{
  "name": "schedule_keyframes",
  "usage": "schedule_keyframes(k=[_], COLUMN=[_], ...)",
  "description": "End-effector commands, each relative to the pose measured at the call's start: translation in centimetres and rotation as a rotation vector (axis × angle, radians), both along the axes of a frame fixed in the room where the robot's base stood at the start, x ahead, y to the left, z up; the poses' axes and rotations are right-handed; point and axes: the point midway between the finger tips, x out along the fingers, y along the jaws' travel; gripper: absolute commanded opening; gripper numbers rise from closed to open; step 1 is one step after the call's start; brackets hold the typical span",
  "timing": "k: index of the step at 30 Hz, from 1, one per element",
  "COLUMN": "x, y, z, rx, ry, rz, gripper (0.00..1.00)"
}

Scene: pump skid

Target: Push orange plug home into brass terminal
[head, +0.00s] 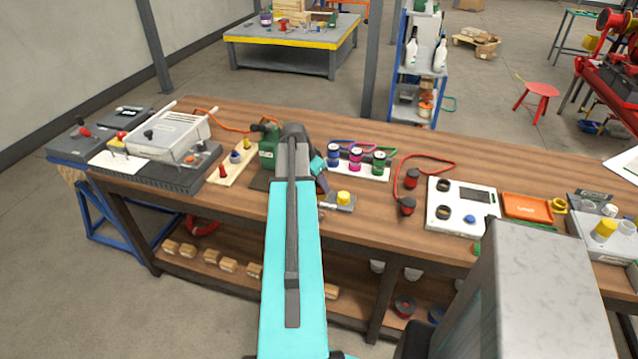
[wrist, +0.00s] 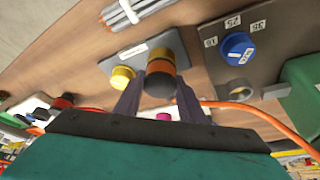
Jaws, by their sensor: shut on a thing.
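In the wrist view, my gripper (wrist: 159,92) has its two dark fingers closed on the sides of the orange plug (wrist: 160,68). The plug shows an orange band with a black end toward the camera. A brown, brass-like part (wrist: 163,47) shows in line beyond the orange band, over a grey plate; I take it for the brass terminal. I cannot tell how deep the plug sits in it. In the head view, my gripper (head: 322,184) is over the bench beside the yellow knob, and my arm hides the plug and terminal.
The yellow knob (wrist: 121,78) stands close left of the plug on the grey plate (wrist: 113,60). An orange cable (wrist: 252,111) runs off right. A blue knob (wrist: 236,46) sits on another plate.

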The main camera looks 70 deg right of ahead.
Motion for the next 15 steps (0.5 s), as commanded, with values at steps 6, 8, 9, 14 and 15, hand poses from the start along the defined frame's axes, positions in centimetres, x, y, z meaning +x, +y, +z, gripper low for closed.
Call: schedule_keyframes(k=[6, 8, 9, 14, 15], x=[-0.01, -0.01, -0.01, -0.01, -0.01], y=[0.01, 0.01, 0.01, 0.01, 0.0], z=[-0.23, -0.23, -0.23, -0.22, -0.22], rx=[0.0, 0.0, 0.0, 0.0, 0.0], ry=[0.0, 0.0, 0.0, 0.0, 0.0], rz=[0.0, 0.0, 0.0, 0.0, 0.0], gripper=[0.09, 0.09, 0.09, 0.56, 0.58])
